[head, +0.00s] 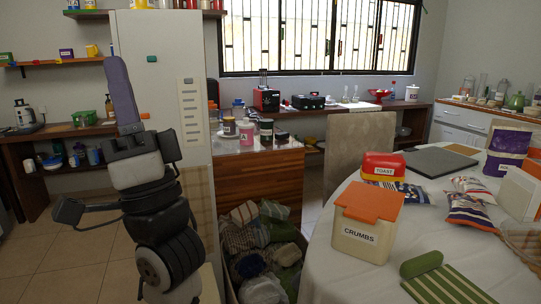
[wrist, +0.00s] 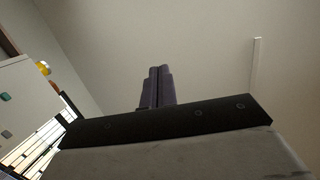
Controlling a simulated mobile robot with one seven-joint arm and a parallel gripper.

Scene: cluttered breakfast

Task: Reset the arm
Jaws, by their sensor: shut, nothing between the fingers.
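My arm stands folded upright at the left of the head view. My gripper (head: 117,68) is at its top, fingers pointing up, in front of the tall white cabinet (head: 168,70). In the wrist view my gripper (wrist: 159,72) shows two dark purple fingers pressed together with nothing between them. Behind them there is only plain wall or ceiling. The gripper touches nothing that I can see.
A round table with a white cloth (head: 325,268) stands at the right, bearing a crumbs box (head: 362,238), a red toast box (head: 383,167) and several packets. A crate of cloths (head: 268,248) sits on the floor beside my arm. A wooden counter (head: 255,180) stands behind it.

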